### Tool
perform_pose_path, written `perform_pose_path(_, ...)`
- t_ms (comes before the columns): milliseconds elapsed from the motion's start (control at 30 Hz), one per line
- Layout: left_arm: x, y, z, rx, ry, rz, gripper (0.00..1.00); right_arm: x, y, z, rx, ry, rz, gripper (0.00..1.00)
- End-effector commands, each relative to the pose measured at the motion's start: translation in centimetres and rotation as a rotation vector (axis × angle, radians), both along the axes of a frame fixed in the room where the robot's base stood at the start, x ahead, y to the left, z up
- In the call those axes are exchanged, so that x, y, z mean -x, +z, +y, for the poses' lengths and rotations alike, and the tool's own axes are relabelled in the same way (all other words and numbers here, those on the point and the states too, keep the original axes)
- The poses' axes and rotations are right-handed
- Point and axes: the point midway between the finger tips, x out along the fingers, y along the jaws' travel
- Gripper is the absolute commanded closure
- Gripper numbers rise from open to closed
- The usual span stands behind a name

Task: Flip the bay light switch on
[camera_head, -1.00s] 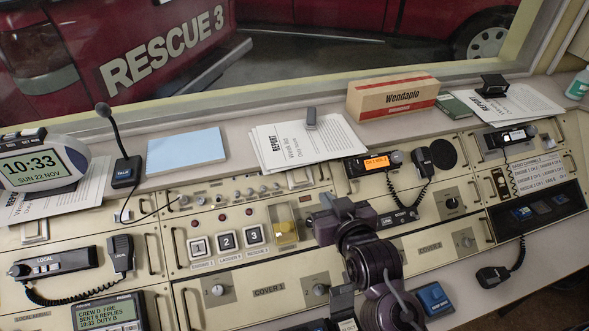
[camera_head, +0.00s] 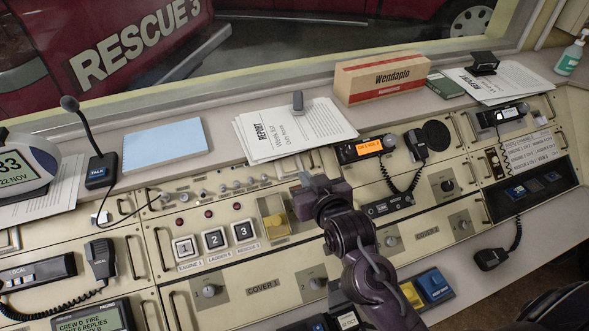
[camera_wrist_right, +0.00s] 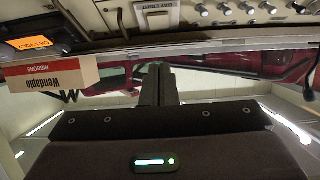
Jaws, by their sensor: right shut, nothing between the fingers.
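The bay light switch (camera_wrist_right: 157,18) is a pale rocker in a light plate, with a small upside-down label, at the top of the right wrist view. In the head view the switch (camera_head: 288,167) is a small pale plate right of the row of knobs, beyond my right gripper. My right gripper (camera_head: 310,184) is shut and empty above the console, right of the yellow covered button. Its closed fingers (camera_wrist_right: 160,84) stand upright in the middle of the wrist view, apart from the switch in that picture. The rocker's position is too small to tell. My left gripper is not in view.
A radio with an orange display (camera_head: 369,147) and its coiled-cord handset stand right of the gripper. Papers (camera_head: 290,130) and a Wendaplo box (camera_head: 380,88) lie on the ledge behind. Three numbered buttons (camera_head: 214,239) are to the left. A gooseneck microphone (camera_head: 85,135) stands far left.

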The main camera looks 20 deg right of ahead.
Motion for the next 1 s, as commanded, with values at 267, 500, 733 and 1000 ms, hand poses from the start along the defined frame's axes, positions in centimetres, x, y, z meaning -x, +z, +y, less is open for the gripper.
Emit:
perform_pose_path(267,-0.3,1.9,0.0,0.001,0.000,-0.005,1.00,-5.8,-1.6,0.2,0.000,-0.001,-0.001,1.00)
perform_pose_path(500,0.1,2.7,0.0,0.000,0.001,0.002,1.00,-7.8,-4.5,0.2,-0.001,-0.001,0.001,1.00)
perform_pose_path(733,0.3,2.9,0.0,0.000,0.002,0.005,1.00,-8.3,-5.7,0.3,0.000,0.000,-0.001,1.00)
perform_pose_path(1000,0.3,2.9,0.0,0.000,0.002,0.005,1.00,-8.3,-5.8,0.3,0.000,0.000,-0.001,1.00)
